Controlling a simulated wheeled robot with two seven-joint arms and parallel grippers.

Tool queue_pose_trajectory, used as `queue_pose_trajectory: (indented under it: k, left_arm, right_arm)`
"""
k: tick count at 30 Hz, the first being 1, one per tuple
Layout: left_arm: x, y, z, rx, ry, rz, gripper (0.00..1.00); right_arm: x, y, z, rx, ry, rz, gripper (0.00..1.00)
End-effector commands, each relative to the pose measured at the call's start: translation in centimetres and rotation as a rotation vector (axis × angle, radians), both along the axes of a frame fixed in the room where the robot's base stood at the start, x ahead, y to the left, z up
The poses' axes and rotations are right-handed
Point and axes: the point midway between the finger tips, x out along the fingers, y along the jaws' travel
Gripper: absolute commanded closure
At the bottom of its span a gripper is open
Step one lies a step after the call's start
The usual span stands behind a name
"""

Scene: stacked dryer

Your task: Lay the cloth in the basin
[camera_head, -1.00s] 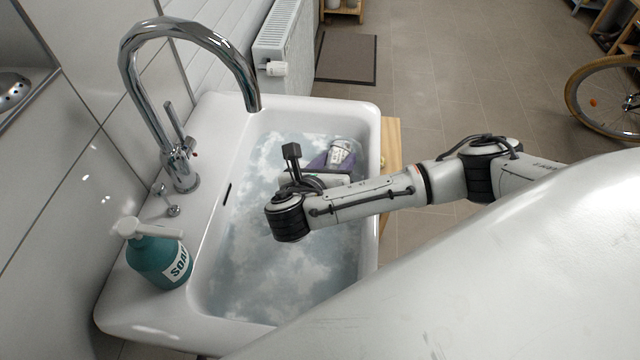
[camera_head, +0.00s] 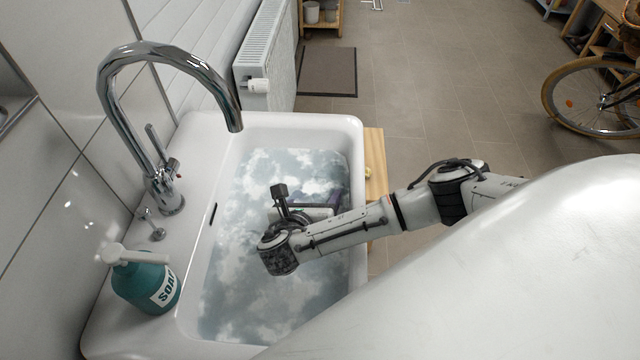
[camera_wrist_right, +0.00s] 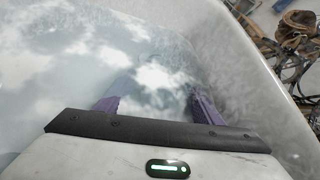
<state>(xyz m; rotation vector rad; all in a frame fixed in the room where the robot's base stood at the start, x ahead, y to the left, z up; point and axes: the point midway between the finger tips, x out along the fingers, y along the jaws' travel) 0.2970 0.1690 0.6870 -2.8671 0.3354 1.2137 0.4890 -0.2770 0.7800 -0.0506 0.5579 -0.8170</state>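The white basin (camera_head: 352,128) holds water (camera_head: 235,290) with cloud-like reflections. My right gripper (camera_head: 332,198) reaches into the basin from the right, low at the water near the far right wall; my wrist partly hides it. In the right wrist view its two purple fingers (camera_wrist_right: 155,102) stand well apart, their tips dipping into the water. Only water and bright reflections show between them. I cannot make out a cloth in either view; one under the water could be hidden by the reflections. My left gripper is not in view.
A chrome tap (camera_head: 165,180) arches over the basin's left side. A teal soap bottle (camera_head: 145,285) stands on the near left rim. A radiator (camera_head: 265,65) is behind, and a bicycle (camera_head: 590,95) stands far right. Open floor lies right of the basin.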

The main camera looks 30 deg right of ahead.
Motion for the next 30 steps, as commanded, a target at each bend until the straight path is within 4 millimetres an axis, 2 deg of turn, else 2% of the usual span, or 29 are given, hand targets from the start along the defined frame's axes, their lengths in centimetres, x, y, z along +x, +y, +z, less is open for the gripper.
queue_pose_trajectory:
  k: [8, 11, 14, 21, 25, 30]
  left_arm:
    - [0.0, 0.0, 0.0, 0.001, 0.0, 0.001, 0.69]
    - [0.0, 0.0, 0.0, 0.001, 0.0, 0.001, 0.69]
    - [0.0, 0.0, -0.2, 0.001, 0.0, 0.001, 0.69]
    - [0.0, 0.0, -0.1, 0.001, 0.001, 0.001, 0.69]
    - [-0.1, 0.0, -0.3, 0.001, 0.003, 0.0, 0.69]
    - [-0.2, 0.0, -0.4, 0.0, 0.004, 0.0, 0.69]
  right_arm:
    - [0.0, 0.0, 0.2, 0.0, 0.0, 0.0, 0.4]
    - [-0.3, 0.5, 0.4, 0.001, 0.001, 0.002, 0.4]
    - [-1.2, 1.7, 1.0, 0.003, 0.001, 0.003, 0.4]
    - [-4.5, 5.7, 3.3, 0.01, 0.007, 0.001, 0.4]
    - [-4.8, 6.8, 3.6, 0.021, 0.003, 0.014, 0.4]
    - [-5.4, 6.9, 4.2, 0.009, 0.005, 0.001, 0.4]
